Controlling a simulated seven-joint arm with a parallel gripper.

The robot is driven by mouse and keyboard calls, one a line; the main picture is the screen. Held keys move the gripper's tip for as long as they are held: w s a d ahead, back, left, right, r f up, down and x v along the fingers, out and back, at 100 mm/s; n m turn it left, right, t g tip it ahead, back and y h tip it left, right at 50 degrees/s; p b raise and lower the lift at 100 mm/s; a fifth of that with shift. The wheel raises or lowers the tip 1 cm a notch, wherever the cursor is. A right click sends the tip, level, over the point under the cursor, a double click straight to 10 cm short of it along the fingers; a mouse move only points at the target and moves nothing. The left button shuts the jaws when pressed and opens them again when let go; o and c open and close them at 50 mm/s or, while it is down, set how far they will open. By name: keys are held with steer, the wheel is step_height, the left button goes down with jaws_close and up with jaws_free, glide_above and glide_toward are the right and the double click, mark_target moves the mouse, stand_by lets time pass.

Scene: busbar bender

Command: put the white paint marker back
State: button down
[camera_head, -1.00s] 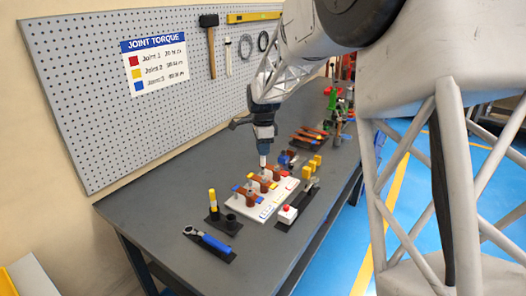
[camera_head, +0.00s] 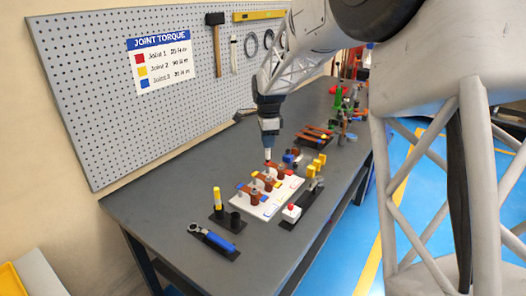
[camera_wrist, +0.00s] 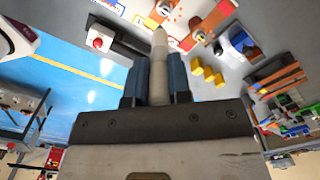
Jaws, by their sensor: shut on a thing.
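My gripper (camera_head: 268,138) is shut on the white paint marker (camera_head: 268,154) and holds it upright, tip down, above the far part of the white board with the copper joints. In the wrist view, the marker (camera_wrist: 159,60) stands out between the two blue-grey fingers (camera_wrist: 159,82). A black holder (camera_head: 234,228) stands at the near left of the board. A yellow marker (camera_head: 217,199) stands upright in its left side, and its round right-hand cup (camera_head: 235,218) looks empty.
The white board (camera_head: 265,208) carries copper bars with coloured marks. A blue-handled wrench (camera_head: 213,240) lies at the front. A red button box (camera_head: 291,212) and yellow blocks (camera_head: 316,164) are to the right.

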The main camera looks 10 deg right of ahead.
steer(key=shift+s+a, duration=0.1)
steer(key=s+a+f, duration=0.2)
steer(key=s+a, duration=0.1)
steer(key=s, duration=0.7)
steer(key=s+a+f, duration=0.2)
steer(key=s+a, duration=0.1)
steer(key=s, duration=0.6)
steer(key=s+a+f, duration=0.3)
steer(key=s, duration=0.7)
steer(key=shift+s+a, duration=0.3)
steer(key=shift+a, duration=0.05)
steer(key=shift+w, duration=0.1)
steer(key=w+a, duration=0.1)
steer(key=w, duration=0.6)
steer(key=w+a+f, duration=0.1)
steer(key=w+a, duration=0.1)
steer(key=w, duration=0.6)
steer(key=shift+w+a+f, duration=0.25)
steer(key=shift+a, duration=0.05)
steer(key=shift+f, duration=0.1)
steer(key=shift+f, duration=1.7)
steer(key=shift+f, duration=0.55)
